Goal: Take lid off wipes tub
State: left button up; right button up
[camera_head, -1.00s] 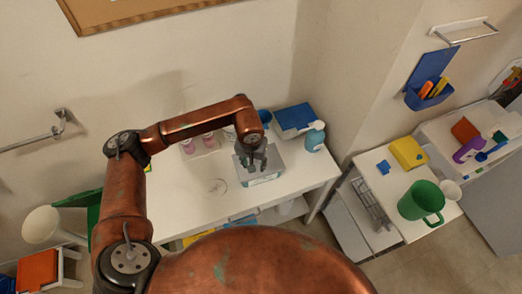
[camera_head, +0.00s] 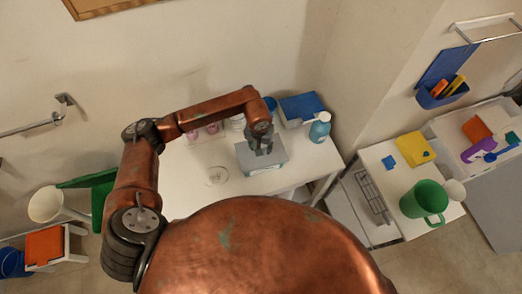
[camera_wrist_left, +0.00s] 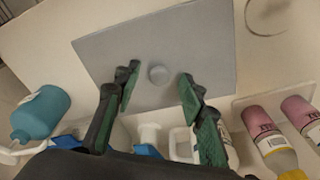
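The wipes tub (camera_head: 262,166) stands on the white table, a box with a flat grey lid (camera_wrist_left: 190,45). In the left wrist view the lid has a round knob (camera_wrist_left: 158,75) near its middle. My left gripper (camera_head: 263,149) is over the lid in the head view. In the left wrist view its fingers (camera_wrist_left: 158,88) are open, one on each side of the knob with a gap to both. The height of the fingertips above the lid is hard to tell. My right gripper is not in view.
A teal bottle (camera_head: 320,127) and a blue-topped box (camera_head: 300,108) stand right of and behind the tub. Pink-labelled bottles (camera_wrist_left: 268,140) stand near it. The white table (camera_head: 190,175) is clear at left, apart from a thin ring (camera_head: 216,176).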

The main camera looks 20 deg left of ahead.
pick_arm(q)
jog(key=shift+f, duration=0.2)
jog(key=c, duration=0.8)
jog(key=shift+c, duration=1.1)
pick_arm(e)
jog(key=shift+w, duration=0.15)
pick_arm(q)
jog(key=shift+r, duration=0.1)
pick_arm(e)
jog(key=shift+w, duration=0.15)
